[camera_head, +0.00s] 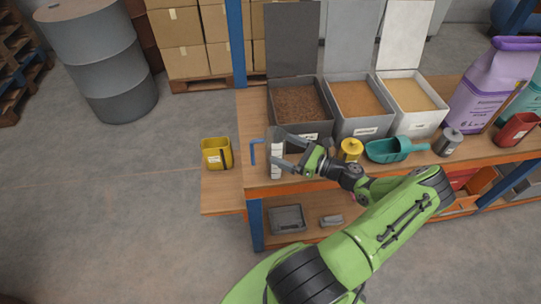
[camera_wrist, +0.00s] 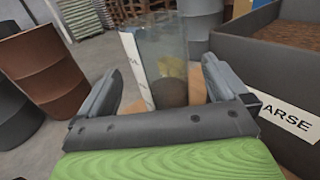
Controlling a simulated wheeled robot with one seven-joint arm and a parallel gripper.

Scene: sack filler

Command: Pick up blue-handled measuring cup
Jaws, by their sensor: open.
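The blue-handled measuring cup (camera_head: 277,160) stands upright near the left end of the workbench, clear-walled with a white strip. Its blue handle (camera_head: 254,151) points left, away from my gripper. My gripper (camera_head: 284,151) reaches in from the right at the cup, with its jaws open. In the wrist view the see-through cup (camera_wrist: 157,50) rises upright between and beyond the two open fingers (camera_wrist: 160,72). The fingers look apart from its walls, though contact is hard to judge. The handle cannot be made out there, and the gripper body hides the cup's lower part.
A grey bin labelled ARSE (camera_wrist: 285,112) stands close on the right in the wrist view. A yellow container (camera_head: 216,153) sits on the lower left shelf.

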